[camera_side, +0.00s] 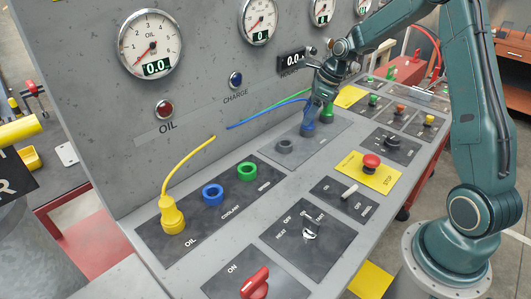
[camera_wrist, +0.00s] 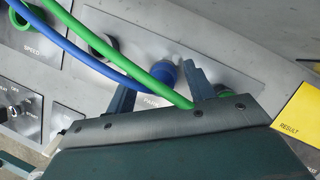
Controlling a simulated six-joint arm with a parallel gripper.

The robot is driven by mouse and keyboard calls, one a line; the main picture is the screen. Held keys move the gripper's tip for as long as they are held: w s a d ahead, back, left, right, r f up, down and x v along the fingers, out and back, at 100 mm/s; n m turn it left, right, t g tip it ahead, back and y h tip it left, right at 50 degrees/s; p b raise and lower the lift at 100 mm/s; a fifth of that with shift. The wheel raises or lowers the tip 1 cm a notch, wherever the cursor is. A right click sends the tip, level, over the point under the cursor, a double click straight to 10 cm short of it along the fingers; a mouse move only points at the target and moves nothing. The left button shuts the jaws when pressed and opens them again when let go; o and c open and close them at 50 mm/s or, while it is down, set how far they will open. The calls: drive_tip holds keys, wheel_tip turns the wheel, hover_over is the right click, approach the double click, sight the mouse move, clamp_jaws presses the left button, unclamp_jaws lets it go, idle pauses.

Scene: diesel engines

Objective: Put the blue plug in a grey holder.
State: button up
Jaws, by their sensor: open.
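The blue plug (camera_side: 308,129) stands upright on the grey plate of holders on the sloped panel. Its base hides whatever holder is under it, so I cannot tell how deep it sits. A blue cable runs from its top to the left. My gripper (camera_side: 319,98) is above the plug and open. In the wrist view, the blue plug (camera_wrist: 165,73) shows between the two spread fingers of my gripper (camera_wrist: 158,80). An empty grey holder (camera_side: 285,146) is in front of the plug; it also shows in the wrist view (camera_wrist: 103,46).
A green plug (camera_side: 327,112) with a green cable stands close behind the blue plug. A yellow plug (camera_side: 173,215) stands at the front left beside a blue ring (camera_side: 213,194) and a green ring (camera_side: 247,171). A red stop button (camera_side: 371,162) is to the right.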

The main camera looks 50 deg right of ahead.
drive_tip(key=v, duration=1.2)
drive_tip(key=shift+s+r, duration=0.1)
drive_tip(key=shift+r, duration=0.1)
drive_tip(key=s+a+r+n+h, duration=0.1)
drive_tip(key=s+a+r+n, duration=0.2)
drive_tip(key=s+a+n, duration=0.3)
drive_tip(key=s+a+r+n+h, duration=0.1)
drive_tip(key=s+a+r+n, duration=0.3)
drive_tip(key=a+n, duration=0.4)
drive_tip(key=s+a+f+n+t, duration=0.1)
drive_tip(key=s+a+n, duration=0.1)
drive_tip(key=s+n, duration=0.5)
drive_tip(key=s+a+f+n+t, duration=0.1)
drive_tip(key=s+a+n, duration=0.2)
drive_tip(key=s+n, duration=0.5)
drive_tip(key=shift+a+f+h, duration=0.25)
drive_tip(key=shift+a+h, duration=0.05)
